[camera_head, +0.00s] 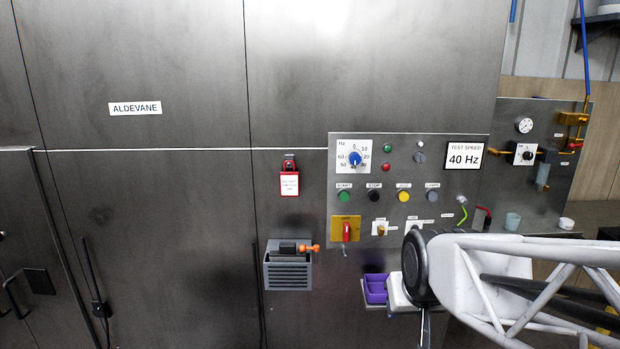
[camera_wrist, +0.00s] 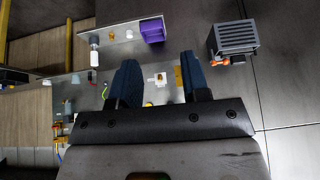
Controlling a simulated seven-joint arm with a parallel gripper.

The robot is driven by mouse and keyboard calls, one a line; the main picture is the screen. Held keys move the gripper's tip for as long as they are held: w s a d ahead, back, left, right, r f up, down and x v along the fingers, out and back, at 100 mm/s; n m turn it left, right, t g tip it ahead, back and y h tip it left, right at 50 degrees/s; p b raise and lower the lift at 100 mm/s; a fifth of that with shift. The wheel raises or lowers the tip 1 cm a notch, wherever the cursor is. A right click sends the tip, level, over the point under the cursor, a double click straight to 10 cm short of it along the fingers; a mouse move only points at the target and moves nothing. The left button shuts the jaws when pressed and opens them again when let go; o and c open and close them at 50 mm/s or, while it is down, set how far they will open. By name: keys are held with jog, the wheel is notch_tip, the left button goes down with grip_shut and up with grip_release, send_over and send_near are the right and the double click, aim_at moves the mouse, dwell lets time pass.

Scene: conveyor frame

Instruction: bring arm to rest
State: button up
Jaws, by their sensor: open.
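My arm (camera_head: 520,265) reaches in from the right in the head view, in front of the lower right of the control panel (camera_head: 336,200). My gripper (camera_wrist: 161,80) is open in the wrist view, its two blue fingers apart with no object held between them. The panel shows upside down behind the fingers (camera_wrist: 225,91) only in part. In the head view my gripper's fingers are mostly hidden by my own wrist.
A purple bin (camera_head: 375,289) sits on a small shelf just left of my wrist. A grey slatted holder (camera_head: 288,275) with an orange-tipped tool (camera_head: 300,248) hangs further left. A red switch (camera_head: 346,231) and a blue knob (camera_head: 355,159) are on the panel.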

jog(key=s+d+g, duration=0.1)
jog(key=s+g, duration=0.2)
jog(key=s, duration=0.9)
jog(key=shift+s+d+r+h, duration=0.15)
jog(key=shift+s+d+h, duration=0.1)
jog(key=shift+s+h, duration=0.1)
